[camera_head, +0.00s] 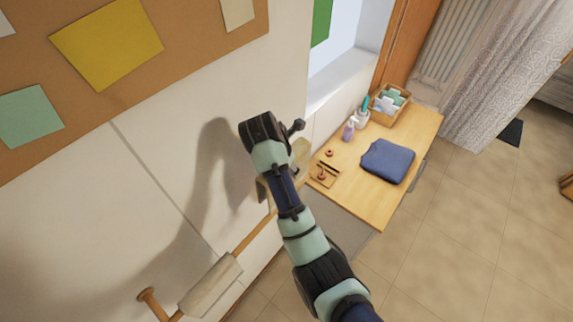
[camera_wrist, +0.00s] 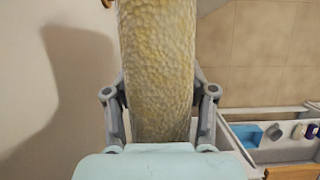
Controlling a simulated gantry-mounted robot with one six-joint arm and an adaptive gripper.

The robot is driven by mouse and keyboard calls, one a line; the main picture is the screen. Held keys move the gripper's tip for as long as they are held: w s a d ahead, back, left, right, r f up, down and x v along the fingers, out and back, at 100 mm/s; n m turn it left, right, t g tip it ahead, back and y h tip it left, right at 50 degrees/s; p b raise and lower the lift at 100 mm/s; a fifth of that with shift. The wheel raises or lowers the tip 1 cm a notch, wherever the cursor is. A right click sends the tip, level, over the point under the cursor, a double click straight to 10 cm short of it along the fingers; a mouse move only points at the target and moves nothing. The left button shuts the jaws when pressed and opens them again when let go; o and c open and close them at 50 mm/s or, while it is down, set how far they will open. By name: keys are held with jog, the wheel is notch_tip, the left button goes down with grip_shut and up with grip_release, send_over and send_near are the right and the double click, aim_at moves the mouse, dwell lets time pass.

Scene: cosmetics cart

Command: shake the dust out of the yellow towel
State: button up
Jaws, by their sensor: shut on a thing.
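The yellow towel (camera_wrist: 158,65) is a long, bumpy-textured strip in the wrist view. It runs from the top edge down between the two fingers of my gripper (camera_wrist: 160,98), which is shut on it. Its far end runs out of that view. In the head view a pale cream-yellow cloth (camera_head: 301,156) shows partly behind my arm, near the wall; I cannot tell for sure whether it is the same towel. My gripper is mostly hidden there by my own arm.
A wooden rail (camera_head: 252,236) on the wall carries a cream cloth (camera_head: 211,285). To the right, a wooden top (camera_head: 355,200) holds a folded blue cloth (camera_head: 387,162), a small tray (camera_head: 325,175), bottles (camera_head: 349,130) and a box (camera_head: 390,104). Floor is clear at right.

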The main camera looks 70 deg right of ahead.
aim_at(297, 137)
notch_tip(297, 137, up, 4)
jog(key=p, duration=0.2)
jog(key=shift+p, duration=0.35)
jog(key=shift+r, duration=0.75)
jog(key=d, duration=0.7)
jog(key=shift+d, duration=0.1)
jog(key=a, duration=0.7)
jog(key=shift+a, duration=0.15)
jog(key=shift+d, duration=3.6)
